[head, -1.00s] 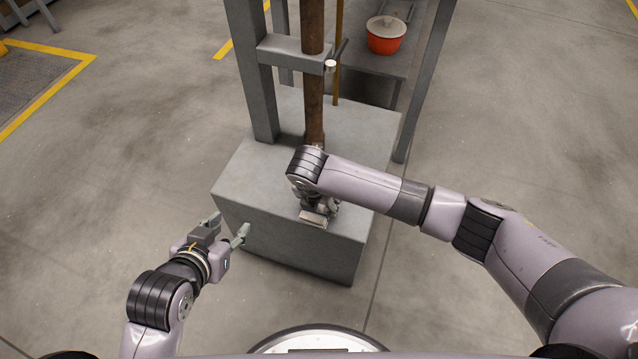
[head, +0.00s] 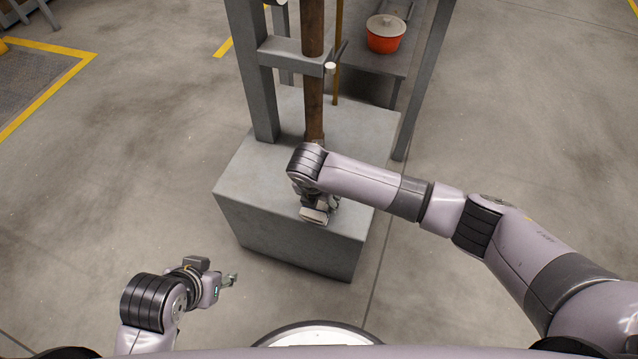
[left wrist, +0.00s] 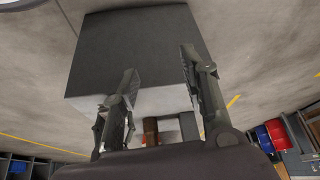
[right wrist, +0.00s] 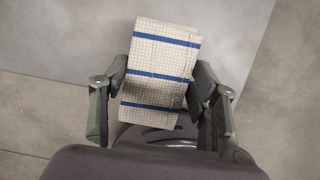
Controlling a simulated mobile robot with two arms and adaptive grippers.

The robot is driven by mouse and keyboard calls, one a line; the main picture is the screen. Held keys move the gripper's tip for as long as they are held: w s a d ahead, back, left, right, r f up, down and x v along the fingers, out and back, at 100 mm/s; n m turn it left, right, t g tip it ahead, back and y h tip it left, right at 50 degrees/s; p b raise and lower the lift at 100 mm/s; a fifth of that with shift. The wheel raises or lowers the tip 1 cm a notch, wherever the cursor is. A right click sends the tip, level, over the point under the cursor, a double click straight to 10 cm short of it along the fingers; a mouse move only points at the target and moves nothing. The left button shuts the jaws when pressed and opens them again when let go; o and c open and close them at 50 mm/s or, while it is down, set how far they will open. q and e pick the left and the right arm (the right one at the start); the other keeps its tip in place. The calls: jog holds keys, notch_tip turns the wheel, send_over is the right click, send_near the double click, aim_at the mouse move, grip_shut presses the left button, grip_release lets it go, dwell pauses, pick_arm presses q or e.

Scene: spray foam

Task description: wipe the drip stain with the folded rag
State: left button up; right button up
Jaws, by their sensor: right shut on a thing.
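The folded rag (right wrist: 160,65), pale checked cloth with blue stripes, is between the fingers of my right gripper (right wrist: 163,90). My right gripper (head: 318,203) is shut on it, low over the front of the grey block (head: 290,240); a pale edge of the rag (head: 314,216) shows below the wrist. I cannot tell whether the rag touches the block. No drip stain can be made out; my right arm hides part of the block top. My left gripper (head: 228,281) is empty in front of the block, and its fingers stand apart in the left wrist view (left wrist: 160,85).
A rusty brown pipe (head: 313,75) rises from the block beside a grey post (head: 252,70) with a bracket (head: 290,52). A red pot with a lid (head: 385,36) stands on a shelf behind.

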jog(key=shift+r, duration=0.15)
jog(key=shift+r+p, duration=0.7)
jog(key=shift+p, duration=0.2)
jog(key=shift+r+p, duration=0.75)
jog(key=shift+p, duration=0.2)
jog(key=shift+f, duration=0.1)
jog(key=shift+r+p, duration=0.5)
jog(key=shift+p, duration=0.1)
pick_arm(q)
notch_tip(320, 180, down, 13)
jog(key=s+g+p, duration=0.1)
jog(key=s+g, duration=0.1)
jog(key=shift+s+a, duration=0.15)
jog(key=shift+a, duration=0.3)
pick_arm(e)
jog(key=shift+r, duration=0.6)
pick_arm(q)
jog(key=shift+r, duration=0.1)
